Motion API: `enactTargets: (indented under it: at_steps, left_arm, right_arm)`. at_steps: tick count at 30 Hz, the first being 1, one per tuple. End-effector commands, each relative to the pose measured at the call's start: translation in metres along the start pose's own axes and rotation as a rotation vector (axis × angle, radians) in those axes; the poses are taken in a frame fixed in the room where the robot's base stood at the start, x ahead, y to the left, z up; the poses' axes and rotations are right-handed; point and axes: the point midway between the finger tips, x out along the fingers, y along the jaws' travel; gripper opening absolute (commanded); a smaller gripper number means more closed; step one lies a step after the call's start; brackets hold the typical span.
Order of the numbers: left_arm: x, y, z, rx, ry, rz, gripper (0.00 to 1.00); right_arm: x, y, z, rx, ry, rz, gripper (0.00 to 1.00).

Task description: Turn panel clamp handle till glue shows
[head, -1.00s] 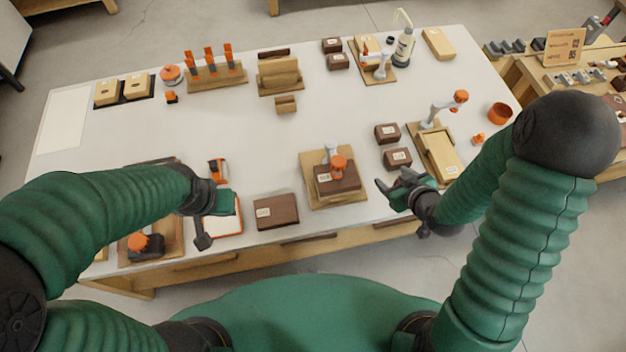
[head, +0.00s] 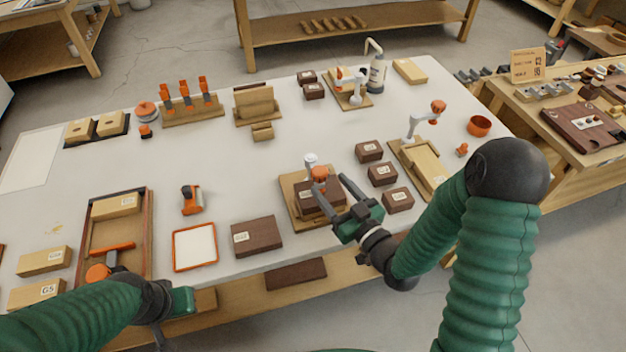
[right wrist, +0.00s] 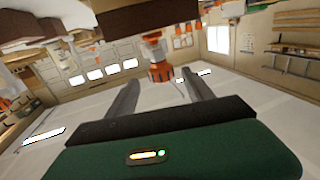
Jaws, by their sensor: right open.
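A wooden base (head: 292,206) at the front middle of the bench carries a dark brown block (head: 310,199) with a white label. Over it stands a light grey post (head: 311,160) with an orange knob (head: 319,173), which I take for the clamp handle. My right gripper (head: 329,182) is open, its fingers reaching towards the knob. In the right wrist view an orange knob (right wrist: 160,71) shows between and beyond the finger ends; contact cannot be told. No glue can be made out. My left gripper (head: 172,312) is low at the bottom left, its fingers unclear.
Several small brown blocks (head: 382,174) and a wooden fixture (head: 428,165) stand to the right. A larger brown block (head: 257,236) and an orange-rimmed white pad (head: 194,247) lie left. A tray (head: 148,230) is further left. The bench middle is clear.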

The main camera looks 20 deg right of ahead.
Motion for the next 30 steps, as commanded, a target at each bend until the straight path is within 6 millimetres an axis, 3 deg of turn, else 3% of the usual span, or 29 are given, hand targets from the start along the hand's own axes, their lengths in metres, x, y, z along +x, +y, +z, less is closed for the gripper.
enactTargets:
  at_steps: [1,5,7,13,23,30]
  left_arm:
    - [0.023,0.0,0.005,0.0,0.0,0.0,0.0]
    - [0.05,0.0,0.012,0.0,0.0,0.0,0.0]
    - [0.042,0.0,0.011,0.0,-0.002,0.0,0.0]
    - [0.041,0.0,0.009,0.0,0.001,0.0,0.0]
    - [0.041,0.0,0.01,0.0,0.0,0.0,0.0]
    - [0.041,0.0,0.01,0.0,0.0,0.0,0.0]
  right_arm:
    - [0.006,0.0,0.011,-0.007,0.006,-0.001,0.6]
    - [0.029,0.0,0.01,-0.006,0.006,-0.001,0.6]
    - [0.044,-0.001,0.0,0.0,0.002,-0.001,0.6]
    - [0.078,0.0,-0.001,0.001,-0.001,0.0,0.6]
    - [0.086,0.0,0.0,0.001,-0.001,0.001,0.6]
    - [0.086,0.0,0.0,0.001,-0.001,0.001,0.32]
